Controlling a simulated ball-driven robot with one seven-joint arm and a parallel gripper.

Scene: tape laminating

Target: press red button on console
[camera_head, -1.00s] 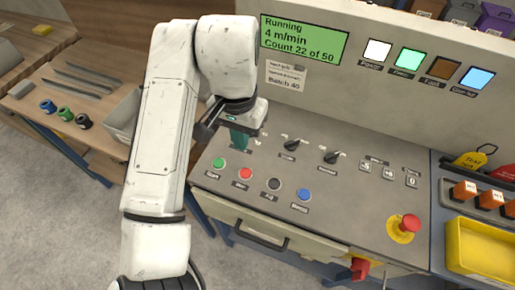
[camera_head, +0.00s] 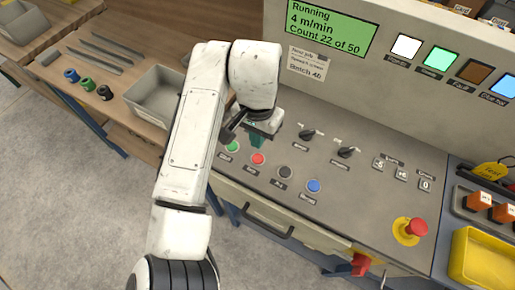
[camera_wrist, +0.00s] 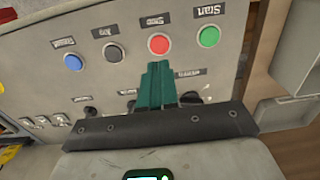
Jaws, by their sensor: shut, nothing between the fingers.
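The red button (camera_head: 258,159), a round flat one, sits on the console's sloped panel (camera_head: 352,199) between the green button (camera_head: 232,146) and the black button (camera_head: 286,172). A blue button (camera_head: 314,186) ends the row. My gripper (camera_head: 257,146) is shut and empty, with its green fingertips just behind the red button. In the wrist view the closed green fingers (camera_wrist: 158,64) point at the red button (camera_wrist: 159,44), their tips just short of its rim in the picture. I cannot tell how high they are above the panel. A larger red mushroom knob (camera_head: 418,227) stands on a yellow base at right.
Two black rotary knobs (camera_head: 308,134) stand behind the row, right of my gripper. A lit display (camera_head: 318,27) is on the upright back panel. A grey bin (camera_head: 158,94) and tape rolls are on the wooden table at left. A yellow tray (camera_head: 480,258) is at right.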

